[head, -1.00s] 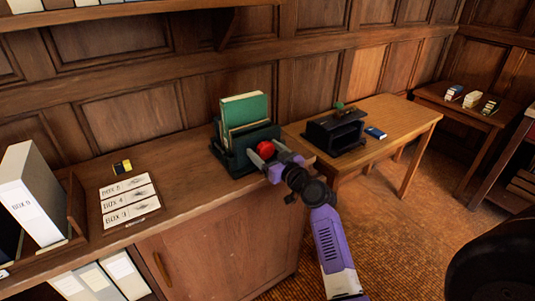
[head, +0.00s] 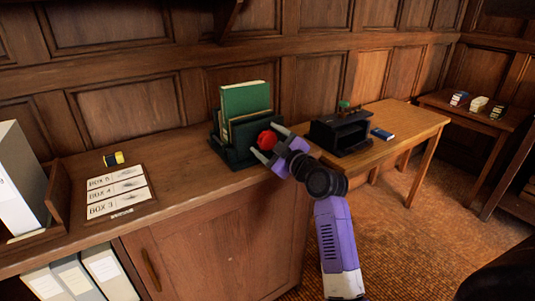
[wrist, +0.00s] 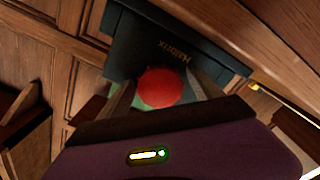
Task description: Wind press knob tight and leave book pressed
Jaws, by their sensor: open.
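The press (head: 240,154) is a dark green frame on the right end of the wooden cabinet top. A green book (head: 245,100) stands upright in it, with pale page edges or boards beside it. The red press knob (head: 267,139) is on the press's front right side. My gripper (head: 267,142) is open, with its fingers on either side of the knob. In the wrist view the knob (wrist: 160,88) sits between the two fingers, in front of the dark press plate (wrist: 165,45) with lettering. I cannot tell whether the fingers touch the knob.
A black device (head: 340,133) and a blue book (head: 382,134) are on the wooden table (head: 410,122) at right. Box labels (head: 118,193) and a black-and-yellow item (head: 113,158) lie on the cabinet top (head: 180,165). A white binder (head: 18,180) stands at left.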

